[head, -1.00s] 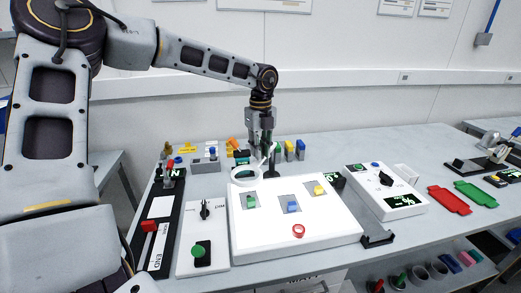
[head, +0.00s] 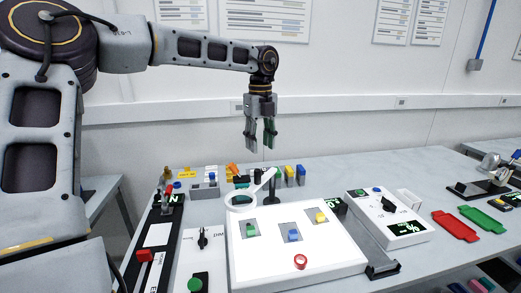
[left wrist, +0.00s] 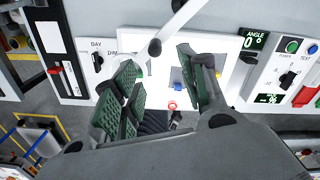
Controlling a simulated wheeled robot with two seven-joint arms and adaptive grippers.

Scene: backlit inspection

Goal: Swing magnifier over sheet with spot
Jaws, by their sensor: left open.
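The white magnifier (head: 264,181) hangs on a dark post (head: 273,188). Its ring lens is over the far left corner of the bright white light panel (head: 325,261). Three grey sheets with a green block (head: 250,230), a blue block (head: 293,235) and a yellow block (head: 320,217) lie on the panel. I cannot make out a spot on any sheet. My left gripper (head: 261,147) is open and empty, pointing down well above the magnifier. In the left wrist view the magnifier's arm (left wrist: 180,27) passes beyond the open fingers (left wrist: 157,90), which partly hide its ring. My right gripper is not in view.
A red ring knob (head: 300,262) is on the panel's front. A box with dial and green display (head: 392,215) stands right of it, and a white dial box (head: 203,262) left. Small coloured items sit behind. Red (head: 455,225) and green (head: 481,218) trays lie farther right.

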